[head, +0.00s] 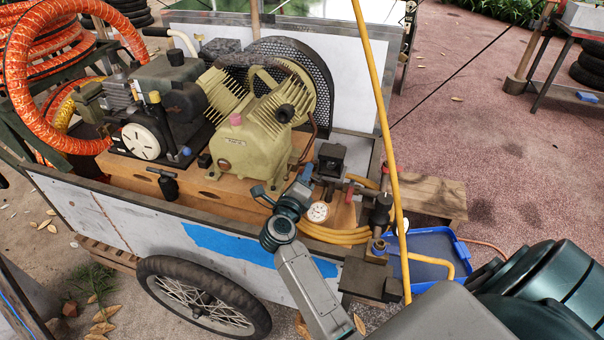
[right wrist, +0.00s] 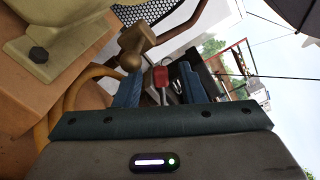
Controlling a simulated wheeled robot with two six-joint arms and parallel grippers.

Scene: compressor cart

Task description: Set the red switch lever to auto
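The red switch lever (right wrist: 160,75) shows in the right wrist view as a red grip on a thin metal stem. It stands between the two blue-grey fingers of my right gripper (right wrist: 159,86), with a gap visible on each side. The gripper is open. In the head view my right gripper (head: 303,188) is at the front edge of the cart, just left of and below a black box (head: 330,160). The lever cannot be made out clearly there. Any label near it is too small to read. My left gripper is out of view.
The compressor pump (head: 255,140) stands left of the gripper. A round gauge (head: 318,212) and a coiled yellow hose (head: 340,236) lie close below and right. A yellow pole (head: 384,110) crosses in front. A blue tray (head: 435,245) is at the right.

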